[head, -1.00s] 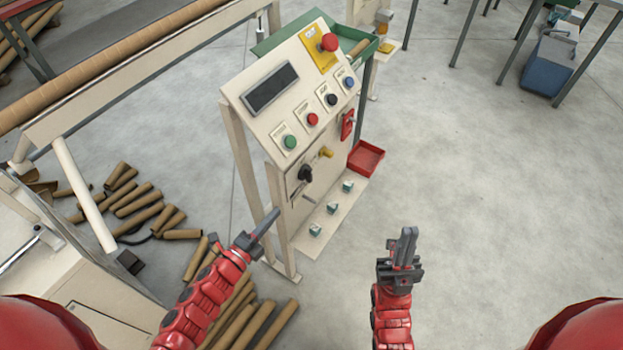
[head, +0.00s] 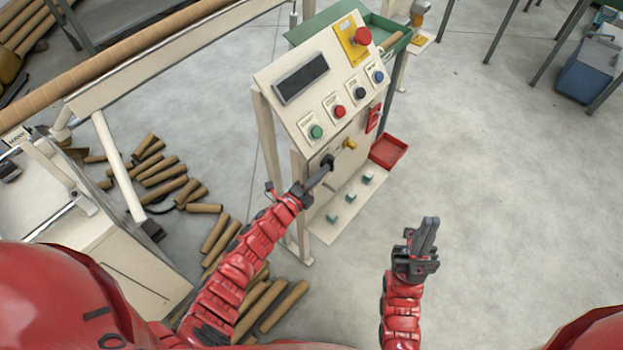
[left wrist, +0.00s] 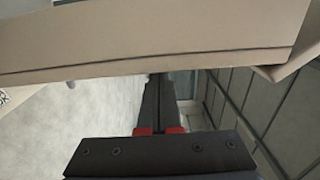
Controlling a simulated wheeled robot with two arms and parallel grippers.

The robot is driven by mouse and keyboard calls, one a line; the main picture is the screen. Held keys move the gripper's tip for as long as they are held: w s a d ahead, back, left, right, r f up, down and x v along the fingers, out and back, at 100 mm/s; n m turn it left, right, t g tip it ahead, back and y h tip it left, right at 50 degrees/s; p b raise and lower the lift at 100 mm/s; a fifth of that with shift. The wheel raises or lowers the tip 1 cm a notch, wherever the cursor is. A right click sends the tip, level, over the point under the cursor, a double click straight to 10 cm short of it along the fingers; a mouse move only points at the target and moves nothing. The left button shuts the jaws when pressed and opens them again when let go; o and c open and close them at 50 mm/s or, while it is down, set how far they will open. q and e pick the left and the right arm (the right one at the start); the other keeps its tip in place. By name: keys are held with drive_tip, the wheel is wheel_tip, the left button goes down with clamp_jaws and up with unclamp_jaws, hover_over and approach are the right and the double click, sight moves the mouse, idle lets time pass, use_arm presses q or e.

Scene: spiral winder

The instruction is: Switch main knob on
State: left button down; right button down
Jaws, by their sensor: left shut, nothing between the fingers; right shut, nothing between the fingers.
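The beige control cabinet (head: 286,130) stands ahead of me, with a sloped button panel on top. The black knob (head: 328,160), which looks like the main knob, sits on its front face below the buttons. My left gripper (head: 328,169) is shut and empty, with its tips at this knob and partly covering it. I cannot tell whether they touch. In the left wrist view the dark shut fingers (left wrist: 158,90) reach up to a beige edge (left wrist: 150,50), and the knob cannot be made out. My right gripper (head: 430,225) is shut and empty over open floor, right of the cabinet.
A yellow knob (head: 350,143) is just right of the black one. The panel carries a red emergency button (head: 362,36), a display (head: 301,79) and several coloured buttons. A red tray (head: 389,152) is at the cabinet's right side. Cardboard tubes (head: 165,188) lie left.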

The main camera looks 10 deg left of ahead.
use_arm(q)
drive_tip(key=shift+w+d, duration=0.4)
drive_tip(key=shift+w, duration=0.2)
